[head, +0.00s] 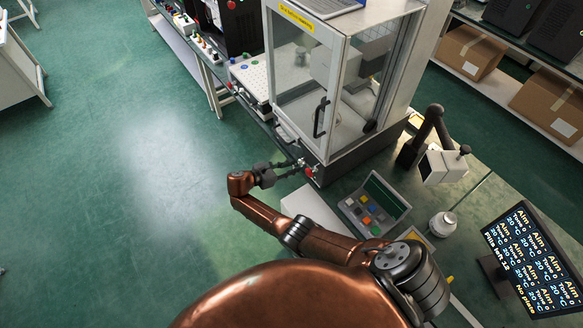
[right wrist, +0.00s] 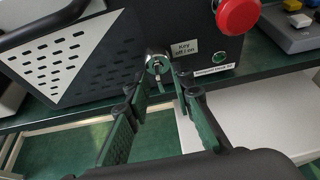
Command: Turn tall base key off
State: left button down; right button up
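The key switch (right wrist: 158,64) is a round metal lock on the dark base of the tall glass-doored cabinet (head: 333,30). A label reading "Key off | on" (right wrist: 184,47) is beside it. A narrow key (right wrist: 160,76) sticks out of the lock and points roughly downward in the right wrist view. My right gripper (right wrist: 161,84) is at the key, its fingers open on either side with gaps showing. In the head view my right gripper (head: 297,167) reaches the base's front corner; the key is too small to make out there. My left gripper is not in view.
A red emergency button (right wrist: 237,15) sits close to the right of the key. A vented panel (right wrist: 65,50) with a dark handle is on the left. A button box (head: 372,205) and a monitor (head: 535,255) stand to the right. The floor at left is clear.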

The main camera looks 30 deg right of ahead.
jog(key=v, duration=1.2)
dwell(0.3)
jog(key=shift+a, duration=0.1)
